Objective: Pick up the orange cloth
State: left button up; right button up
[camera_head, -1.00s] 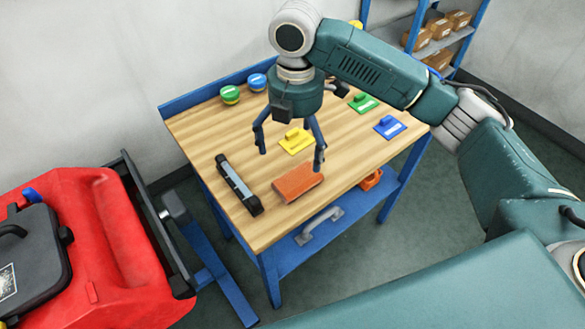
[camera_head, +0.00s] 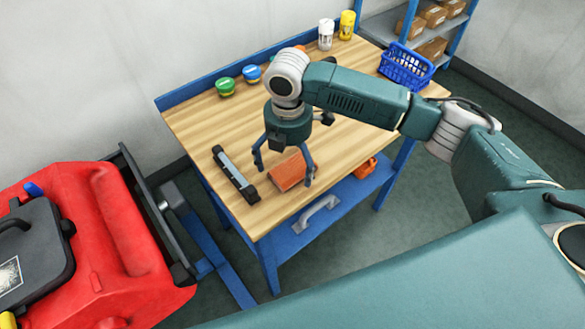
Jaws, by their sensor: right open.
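The orange cloth (camera_head: 287,174), a folded block shape, lies on the wooden workbench (camera_head: 207,128) near its front edge. My right gripper (camera_head: 284,175) is open and points down over the cloth. One finger is left of the cloth and the other overlaps its right side in the picture. Whether the fingertips touch the cloth or the bench, I cannot tell. The upper part of the cloth is partly covered by the gripper. My left gripper is not in view.
A black and grey bar-shaped tool (camera_head: 235,175) lies left of the cloth. Green (camera_head: 225,87) and blue (camera_head: 251,74) tubs, bottles (camera_head: 326,34) and a blue basket (camera_head: 405,66) stand farther back. A red machine (camera_head: 110,230) stands at left.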

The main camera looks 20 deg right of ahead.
aim_at(289, 163)
jog(key=c, duration=1.2)
jog(key=shift+o, duration=0.2)
jog(key=shift+r, duration=0.15)
notch_tip(289, 163, up, 20)
jog(key=shift+b, duration=0.35)
